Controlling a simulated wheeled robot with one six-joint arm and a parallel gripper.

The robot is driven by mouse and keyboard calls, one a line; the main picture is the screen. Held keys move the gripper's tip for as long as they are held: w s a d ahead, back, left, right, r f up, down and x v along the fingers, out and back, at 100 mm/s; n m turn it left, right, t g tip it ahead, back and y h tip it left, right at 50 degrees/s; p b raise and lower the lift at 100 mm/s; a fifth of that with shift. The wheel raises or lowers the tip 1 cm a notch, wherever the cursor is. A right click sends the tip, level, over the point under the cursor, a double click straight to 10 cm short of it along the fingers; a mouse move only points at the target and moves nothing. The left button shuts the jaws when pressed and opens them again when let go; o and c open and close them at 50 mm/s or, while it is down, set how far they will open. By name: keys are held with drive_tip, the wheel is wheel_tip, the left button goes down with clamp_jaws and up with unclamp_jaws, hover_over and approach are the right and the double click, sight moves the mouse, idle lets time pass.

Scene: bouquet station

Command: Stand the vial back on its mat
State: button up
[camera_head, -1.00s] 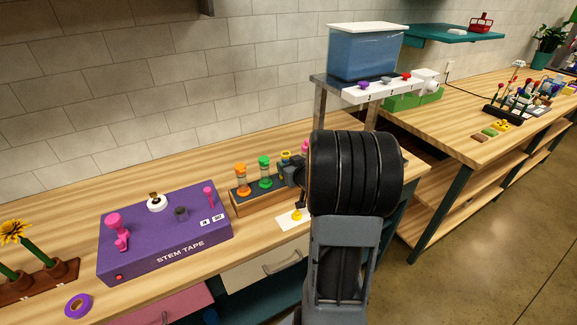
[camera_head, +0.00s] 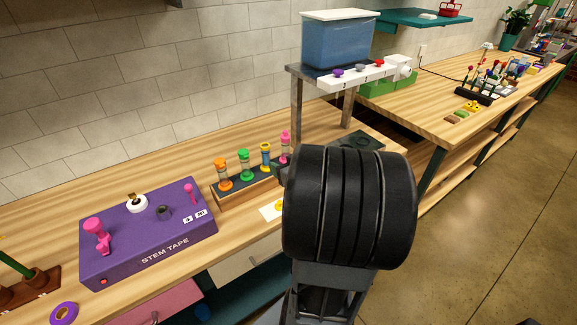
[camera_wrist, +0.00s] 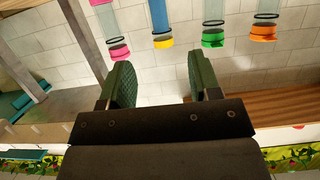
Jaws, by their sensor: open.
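A yellow-topped vial (camera_head: 265,157) stands upright in the dark-topped wooden rack, between a green vial (camera_head: 246,165) and a pink vial (camera_head: 285,147); an orange vial (camera_head: 223,175) stands at the left end. A white mat (camera_head: 267,213) with a yellow mark lies in front of the rack, partly hidden by my arm. My gripper (camera_wrist: 161,77) is open, with nothing between its fingers. In the wrist view, the yellow vial (camera_wrist: 162,42) and the others appear upside down, beyond the fingertips. I cannot tell which vial the task means.
The purple stem tape box (camera_head: 150,235) stands left of the rack (camera_head: 232,197). A raised shelf (camera_head: 345,83) with a blue tank (camera_head: 338,42) stands behind at the right. A dark square pad (camera_head: 360,141) lies beneath it. Bare counter lies behind the rack.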

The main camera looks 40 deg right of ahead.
drive_tip(key=s+a+n+g+y, duration=0.1)
drive_tip(key=s+a+g, duration=0.3)
drive_tip(key=a, duration=0.7)
drive_tip(key=s+a+g+y, duration=0.1)
drive_tip(key=s+a+g, duration=0.3)
drive_tip(key=a, duration=0.7)
drive_tip(key=g, duration=0.2)
drive_tip(key=shift+s+n+g+b, duration=0.3)
drive_tip(key=shift+n+b, duration=0.1)
drive_tip(key=shift+a+f, duration=0.1)
drive_tip(key=shift+c, duration=0.5)
